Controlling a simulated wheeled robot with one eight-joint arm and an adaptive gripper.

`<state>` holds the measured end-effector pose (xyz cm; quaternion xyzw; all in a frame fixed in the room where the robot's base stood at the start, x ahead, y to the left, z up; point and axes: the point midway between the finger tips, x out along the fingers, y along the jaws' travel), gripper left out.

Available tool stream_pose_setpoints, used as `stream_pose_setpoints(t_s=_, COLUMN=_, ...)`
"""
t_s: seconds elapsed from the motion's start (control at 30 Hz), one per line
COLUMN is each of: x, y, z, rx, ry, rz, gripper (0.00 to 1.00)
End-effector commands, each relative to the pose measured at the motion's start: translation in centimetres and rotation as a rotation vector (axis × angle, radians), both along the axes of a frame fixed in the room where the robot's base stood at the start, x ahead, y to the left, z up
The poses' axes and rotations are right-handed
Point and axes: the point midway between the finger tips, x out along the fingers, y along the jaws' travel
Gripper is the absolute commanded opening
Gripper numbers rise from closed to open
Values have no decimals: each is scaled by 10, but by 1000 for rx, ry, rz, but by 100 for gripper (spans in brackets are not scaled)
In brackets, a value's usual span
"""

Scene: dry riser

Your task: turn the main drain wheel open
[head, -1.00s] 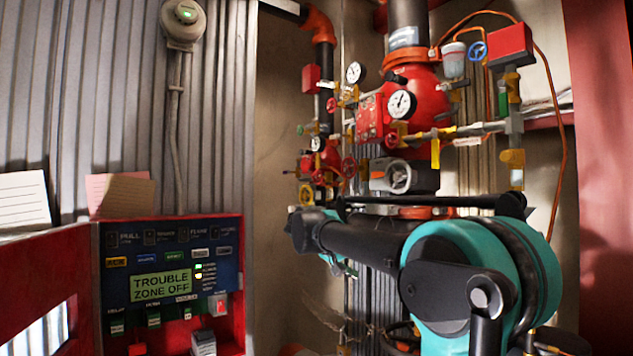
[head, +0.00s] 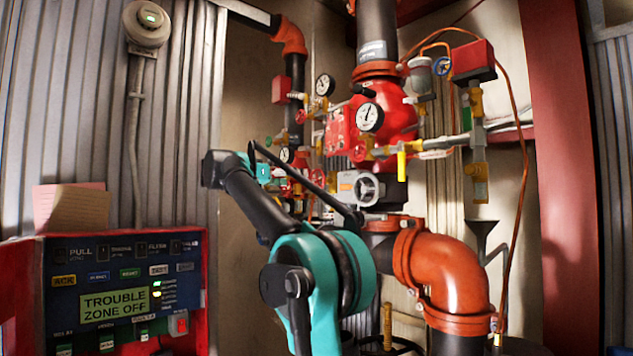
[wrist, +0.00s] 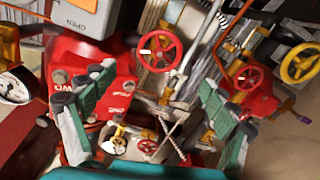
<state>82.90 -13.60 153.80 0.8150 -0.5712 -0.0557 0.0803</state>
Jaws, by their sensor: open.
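A second red handwheel (wrist: 248,78) lies beyond the right finger, with a yellow wheel (wrist: 302,63) farther right. I cannot tell from any readable label which is the main drain wheel. In the head view, red wheels (head: 290,188) sit low on the left pipework, near my teal gripper parts (head: 262,168), partly hidden by my arm.
The red riser valve (head: 395,115) carries gauges (head: 369,117) and small valves. A red alarm panel (head: 120,290) stands at left. In the wrist view, red valve bodies crowd the left finger.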

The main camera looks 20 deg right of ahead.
Motion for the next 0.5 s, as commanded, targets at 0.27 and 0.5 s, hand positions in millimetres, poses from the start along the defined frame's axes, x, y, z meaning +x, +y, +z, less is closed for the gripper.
stream_pose_setpoints(t_s=0.27, x=18, y=-54, z=0, rx=0, ry=1, rz=-3, gripper=86)
stream_pose_setpoints(t_s=0.5, x=32, y=-88, z=0, rx=0, ry=1, rz=-2, gripper=86)
